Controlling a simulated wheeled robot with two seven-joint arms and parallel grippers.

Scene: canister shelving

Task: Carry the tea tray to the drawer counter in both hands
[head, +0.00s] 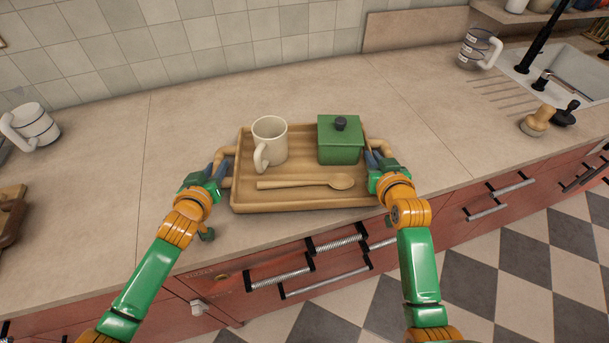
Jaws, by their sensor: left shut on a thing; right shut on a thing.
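The wooden tea tray (300,198) is on or just above the counter (180,130); I cannot tell if it touches. On it stand a cream mug (271,143) at the left and a green lidded canister (340,142) with a dark knob at the right. A wooden spoon (306,183) lies along the front. My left gripper (222,168) is shut on the tray's left handle. My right gripper (372,160) is shut on its right handle (381,146). The fingers partly hide both handles.
Red drawers (310,262) with metal handles line the counter's front. A striped mug (477,48), tamper (538,121) and sink (575,72) are at the right. Counter around the tray is clear.

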